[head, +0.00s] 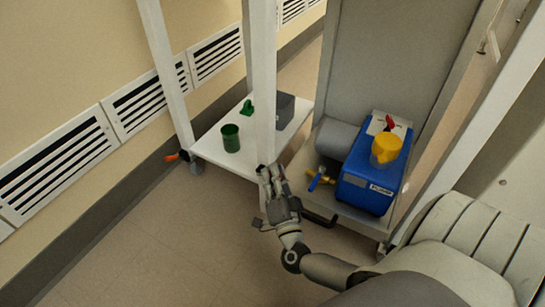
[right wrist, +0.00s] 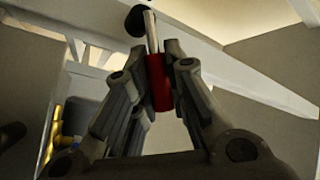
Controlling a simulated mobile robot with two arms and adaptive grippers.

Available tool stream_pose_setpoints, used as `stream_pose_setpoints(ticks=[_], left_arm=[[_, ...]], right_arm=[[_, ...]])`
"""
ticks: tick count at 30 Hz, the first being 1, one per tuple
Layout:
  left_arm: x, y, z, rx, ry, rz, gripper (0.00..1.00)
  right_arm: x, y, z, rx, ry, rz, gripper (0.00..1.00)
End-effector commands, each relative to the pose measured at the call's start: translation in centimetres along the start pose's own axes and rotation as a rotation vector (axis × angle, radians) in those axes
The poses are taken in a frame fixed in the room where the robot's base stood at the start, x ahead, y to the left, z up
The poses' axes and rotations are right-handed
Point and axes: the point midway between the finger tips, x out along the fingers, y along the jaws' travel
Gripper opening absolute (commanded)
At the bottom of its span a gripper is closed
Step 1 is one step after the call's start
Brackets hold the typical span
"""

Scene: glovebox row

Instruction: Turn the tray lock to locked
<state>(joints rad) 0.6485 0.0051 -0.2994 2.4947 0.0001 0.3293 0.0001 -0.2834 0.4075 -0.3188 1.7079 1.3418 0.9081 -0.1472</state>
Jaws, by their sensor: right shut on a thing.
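My right gripper (head: 268,180) is at the lower end of a white upright post, at the front of the white shelf. In the right wrist view its two fingers (right wrist: 155,65) are closed on the red grip (right wrist: 158,84) of a metal rod with a dark end, which looks like the tray lock handle. In the head view the fingers hide this handle, and no locked or unlocked mark can be made out. My left gripper is not in view.
The white shelf (head: 208,160) bears a green cup (head: 231,138), a small green item (head: 247,107) and a grey box (head: 285,110). To the right stands a blue unit (head: 365,187) with a yellow cup (head: 386,149) on top. The floor at the left is clear.

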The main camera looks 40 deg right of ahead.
Motion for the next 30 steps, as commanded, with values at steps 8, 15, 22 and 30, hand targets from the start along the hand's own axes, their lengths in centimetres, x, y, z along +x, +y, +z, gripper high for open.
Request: stream_pose_setpoints(ticks=[8,15,22,30], left_arm=[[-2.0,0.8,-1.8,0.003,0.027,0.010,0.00],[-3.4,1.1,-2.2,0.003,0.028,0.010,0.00],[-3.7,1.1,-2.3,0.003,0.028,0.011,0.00],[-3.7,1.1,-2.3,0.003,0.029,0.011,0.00]], right_arm=[[-0.6,1.3,0.9,0.121,0.094,-0.072,0.00],[-0.8,1.6,1.0,0.192,0.147,-0.115,0.00],[-0.8,1.5,0.9,0.217,0.168,-0.131,0.00],[-0.8,1.5,0.8,0.219,0.170,-0.133,0.00]])
